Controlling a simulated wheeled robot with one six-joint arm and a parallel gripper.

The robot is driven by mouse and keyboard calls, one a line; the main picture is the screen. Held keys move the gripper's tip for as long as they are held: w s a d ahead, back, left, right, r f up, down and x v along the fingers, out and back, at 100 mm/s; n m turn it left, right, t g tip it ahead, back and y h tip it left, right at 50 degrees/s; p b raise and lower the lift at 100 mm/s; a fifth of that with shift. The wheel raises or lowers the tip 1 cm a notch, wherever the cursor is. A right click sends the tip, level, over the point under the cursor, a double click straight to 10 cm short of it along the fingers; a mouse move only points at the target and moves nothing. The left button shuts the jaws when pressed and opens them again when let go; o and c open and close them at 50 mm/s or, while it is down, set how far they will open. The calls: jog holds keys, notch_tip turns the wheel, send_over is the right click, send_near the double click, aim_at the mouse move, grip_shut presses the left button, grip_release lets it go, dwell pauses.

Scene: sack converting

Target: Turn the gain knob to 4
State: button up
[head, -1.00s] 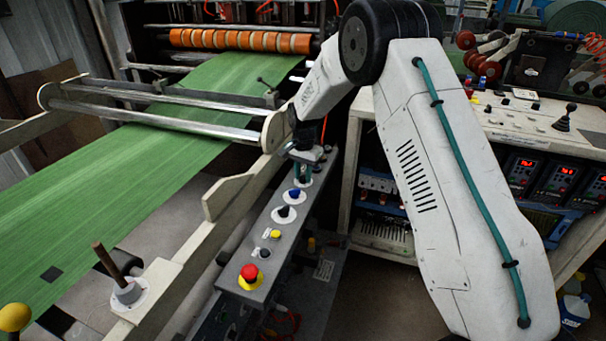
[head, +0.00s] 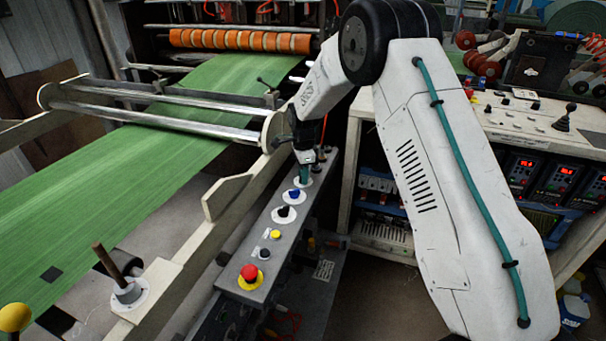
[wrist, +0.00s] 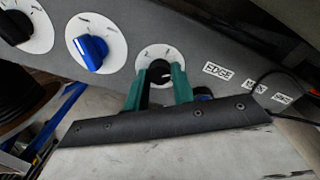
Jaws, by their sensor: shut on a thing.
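My gripper (head: 304,174) reaches down to the far end of the grey control panel (head: 262,236). In the wrist view its green fingertips (wrist: 160,78) stand on both sides of a black knob (wrist: 157,72) and are shut on it. The knob sits in a white round dial (wrist: 157,55) with small dark marks; the dial's rim also shows in the head view (head: 309,183). The fingers and the wrist hide the dial's lower part. I cannot read a gain label or the knob's setting.
A blue knob (wrist: 92,50) is beside the held knob, with another black knob (wrist: 15,28) beyond it. A red emergency button (head: 249,272) is at the panel's near end. Green web (head: 110,180) and a pale machine rail (head: 225,205) lie to the left.

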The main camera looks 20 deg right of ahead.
jog(key=shift+r+m, duration=0.1)
jog(key=shift+m, duration=0.3)
jog(key=o, duration=1)
notch_tip(320, 180, up, 8)
jog(key=shift+f, duration=0.1)
